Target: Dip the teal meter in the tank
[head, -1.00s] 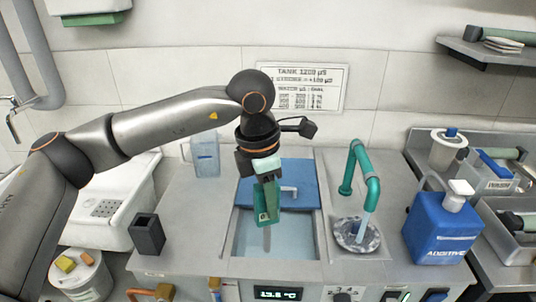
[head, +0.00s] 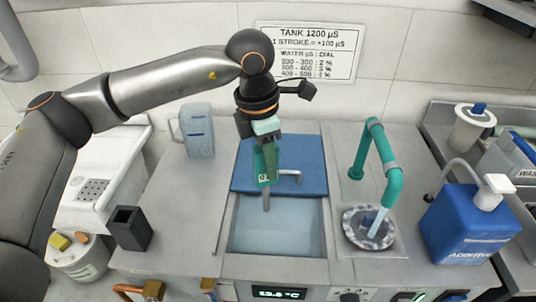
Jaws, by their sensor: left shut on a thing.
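My left gripper (head: 266,138) is shut on the teal meter (head: 265,163), which hangs upright below it. The meter has a small lit readout near its lower end, too small to read surely, and a thin grey probe pointing down. The probe tip appears over the back part of the open tank (head: 276,232), which holds pale blue water. I cannot tell whether the tip touches the water. A blue lid (head: 306,180) with a grey handle covers the back of the tank, behind the meter. My right gripper is not in view.
A teal tap (head: 391,178) runs into a round basin (head: 369,228) right of the tank. A blue additive jug (head: 465,228) stands farther right. A dark open holder (head: 130,228) and a translucent jug (head: 198,133) stand left. A wall sign (head: 308,52) hangs behind.

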